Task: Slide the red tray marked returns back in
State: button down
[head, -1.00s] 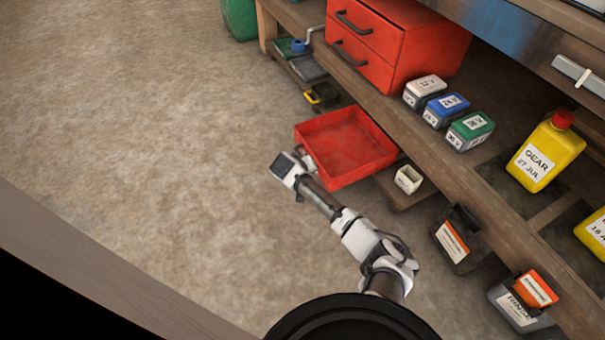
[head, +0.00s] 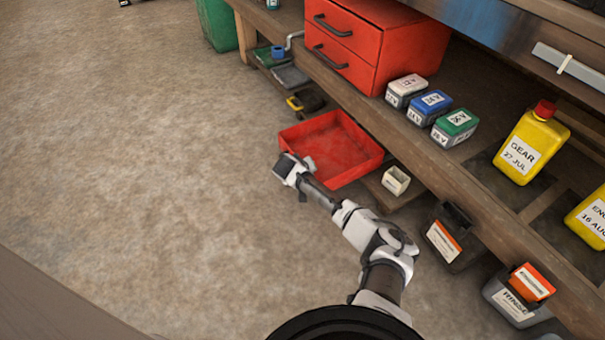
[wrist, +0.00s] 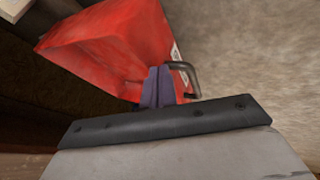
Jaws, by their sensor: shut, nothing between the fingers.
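The red tray (head: 345,165) is pulled out from the low shelf under the bench, open at the top and empty inside. In the wrist view its red side (wrist: 105,45) fills the upper left, with part of a white label (wrist: 175,52) and a dark bent handle (wrist: 187,72) on its front. The label cannot be read. My gripper (head: 308,164) is at the tray's front in the head view and hides part of that face. In the wrist view its purple fingers (wrist: 158,88) are together, empty, beside the handle; whether they touch the front is unclear.
A small white box (head: 396,181) stands right of the tray on the low shelf, and a black-and-yellow item (head: 305,101) lies left of it. A red drawer cabinet (head: 375,45) stands on the shelf above. The concrete floor (head: 130,150) to the left is clear.

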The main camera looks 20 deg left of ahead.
jog(key=w+d+b, duration=0.1)
jog(key=w+d, duration=0.3)
jog(key=w, duration=0.1)
jog(key=w+d+b, duration=0.2)
jog(key=w+d, duration=0.2)
jog(key=w, duration=0.2)
jog(key=w+d+b, duration=0.1)
jog(key=w+d, duration=0.4)
jog(key=shift+w+f, duration=0.1)
jog(key=shift+w, duration=0.25)
jog(key=shift+w+d+r+b, duration=0.25)
jog(key=shift+w+d+b, duration=0.05)
jog(key=shift+w+d, duration=0.1)
jog(key=s+a+r+p, duration=0.3)
jog(key=s+r+p, duration=0.4)
jog(key=s, duration=0.2)
jog(key=shift+s+r+p, duration=0.25)
jog(key=shift+r+p, duration=0.1)
jog(key=shift+r, duration=0.05)
